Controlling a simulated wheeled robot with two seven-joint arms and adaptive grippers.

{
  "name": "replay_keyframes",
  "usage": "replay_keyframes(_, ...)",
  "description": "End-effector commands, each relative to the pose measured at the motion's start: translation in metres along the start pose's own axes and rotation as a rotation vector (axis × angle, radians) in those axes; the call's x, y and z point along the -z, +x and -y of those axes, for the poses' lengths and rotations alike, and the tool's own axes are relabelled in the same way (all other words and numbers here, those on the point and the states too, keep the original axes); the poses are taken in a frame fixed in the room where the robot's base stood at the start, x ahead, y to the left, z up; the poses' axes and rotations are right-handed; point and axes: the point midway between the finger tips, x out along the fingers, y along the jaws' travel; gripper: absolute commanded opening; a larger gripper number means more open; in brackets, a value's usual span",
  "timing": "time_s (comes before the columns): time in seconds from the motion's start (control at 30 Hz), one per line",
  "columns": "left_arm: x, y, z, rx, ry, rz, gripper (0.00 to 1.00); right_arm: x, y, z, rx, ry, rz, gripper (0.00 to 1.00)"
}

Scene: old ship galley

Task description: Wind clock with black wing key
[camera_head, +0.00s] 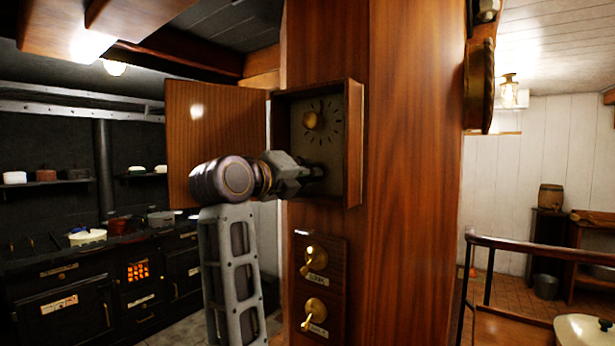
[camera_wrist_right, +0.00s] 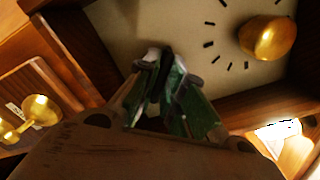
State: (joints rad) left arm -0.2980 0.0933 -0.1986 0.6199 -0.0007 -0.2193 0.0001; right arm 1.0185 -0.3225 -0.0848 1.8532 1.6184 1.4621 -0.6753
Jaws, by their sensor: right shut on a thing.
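The clock (camera_head: 355,150) is a wooden case on the wooden pillar, its door (camera_head: 215,130) swung open to the left. Its pale dial (camera_head: 330,108) has black hour marks and a brass knob (camera_head: 312,120) at the centre. In the right wrist view the dial (camera_wrist_right: 190,30) and brass knob (camera_wrist_right: 267,38) lie beyond the fingers. My right gripper (camera_head: 316,172) reaches into the lower part of the case, below the knob. It is shut on the black wing key (camera_wrist_right: 153,66), which is mostly hidden between the fingertips. Whether the key touches the dial cannot be told. My left gripper is not in view.
Below the clock a wooden panel (camera_head: 338,262) carries two brass turn handles (camera_head: 313,258) with labels. A round brass-rimmed fitting (camera_head: 479,85) juts from the pillar's right side. A black stove with pots (camera_head: 87,237) stands at left. A wooden railing (camera_head: 540,248) is at right.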

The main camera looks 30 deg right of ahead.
Motion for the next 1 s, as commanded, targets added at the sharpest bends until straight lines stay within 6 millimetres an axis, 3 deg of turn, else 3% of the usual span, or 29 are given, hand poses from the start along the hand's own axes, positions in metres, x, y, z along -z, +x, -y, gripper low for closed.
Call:
replay_keyframes(0.43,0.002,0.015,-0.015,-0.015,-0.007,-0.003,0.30,0.001,0.000,-0.003,-0.004,0.266,-0.002,0.00)
replay_keyframes(0.73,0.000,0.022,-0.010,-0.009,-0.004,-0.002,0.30,0.001,0.000,-0.002,-0.004,0.426,-0.002,0.00)
replay_keyframes(1.0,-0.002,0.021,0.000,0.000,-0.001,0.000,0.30,0.001,0.000,-0.002,-0.005,0.446,-0.003,0.00)
